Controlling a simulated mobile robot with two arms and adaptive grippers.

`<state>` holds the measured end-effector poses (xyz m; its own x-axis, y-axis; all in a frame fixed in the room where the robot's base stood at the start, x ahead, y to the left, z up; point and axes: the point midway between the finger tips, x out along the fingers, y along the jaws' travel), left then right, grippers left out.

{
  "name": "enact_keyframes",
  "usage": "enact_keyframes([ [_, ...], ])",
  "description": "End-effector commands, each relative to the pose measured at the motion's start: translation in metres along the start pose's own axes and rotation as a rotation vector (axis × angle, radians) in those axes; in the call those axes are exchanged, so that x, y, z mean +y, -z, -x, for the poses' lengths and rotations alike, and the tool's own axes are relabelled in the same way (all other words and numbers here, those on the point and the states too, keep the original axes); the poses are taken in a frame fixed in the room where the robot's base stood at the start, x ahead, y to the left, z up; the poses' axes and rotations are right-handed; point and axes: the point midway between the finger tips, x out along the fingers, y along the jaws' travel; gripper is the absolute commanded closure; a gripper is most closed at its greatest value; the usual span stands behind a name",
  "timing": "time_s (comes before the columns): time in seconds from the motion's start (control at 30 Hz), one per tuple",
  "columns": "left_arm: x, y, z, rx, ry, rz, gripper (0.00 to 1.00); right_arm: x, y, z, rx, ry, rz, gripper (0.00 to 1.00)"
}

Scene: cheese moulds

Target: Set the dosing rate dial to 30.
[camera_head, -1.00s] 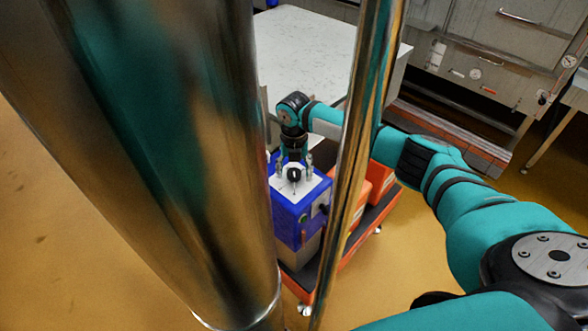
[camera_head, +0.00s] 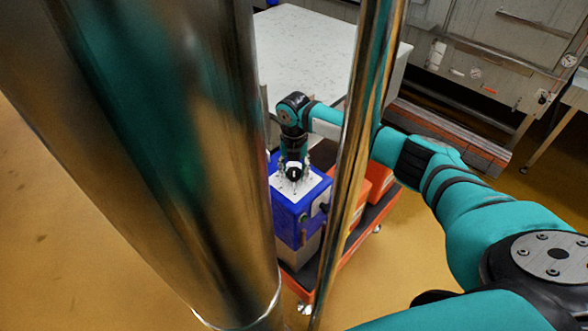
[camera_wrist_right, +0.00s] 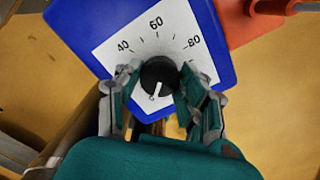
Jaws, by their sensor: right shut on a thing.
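The dosing rate dial (camera_wrist_right: 159,74) is a black round knob with a white pointer line, on a white scale plate (camera_wrist_right: 113,50). The marks 40, 60 and 80 show along the far side of the plate. The pointer aims down and slightly left in the right wrist view, away from these numbers; the scale near it is partly hidden by the fingers. My right gripper (camera_wrist_right: 156,82) is shut on the dial, one finger at each side. In the head view the right gripper (camera_head: 293,172) reaches down onto the blue dosing box (camera_head: 289,219). My left gripper is not in view.
The box stands on an orange-edged cart (camera_head: 335,267) beside orange crates (camera_head: 380,180). A pale worktop (camera_head: 306,46) lies behind.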

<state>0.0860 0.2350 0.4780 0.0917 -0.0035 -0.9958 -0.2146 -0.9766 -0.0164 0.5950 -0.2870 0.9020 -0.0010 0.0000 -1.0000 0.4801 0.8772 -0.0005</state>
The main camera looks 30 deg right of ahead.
Motion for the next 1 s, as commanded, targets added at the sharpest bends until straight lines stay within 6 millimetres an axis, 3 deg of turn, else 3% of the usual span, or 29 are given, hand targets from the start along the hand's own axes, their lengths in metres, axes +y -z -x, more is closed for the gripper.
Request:
enact_keyframes([
  [1.0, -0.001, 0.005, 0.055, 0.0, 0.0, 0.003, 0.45, 0.0, -0.001, 0.004, 0.0, -0.002, -0.886, 0.93],
])
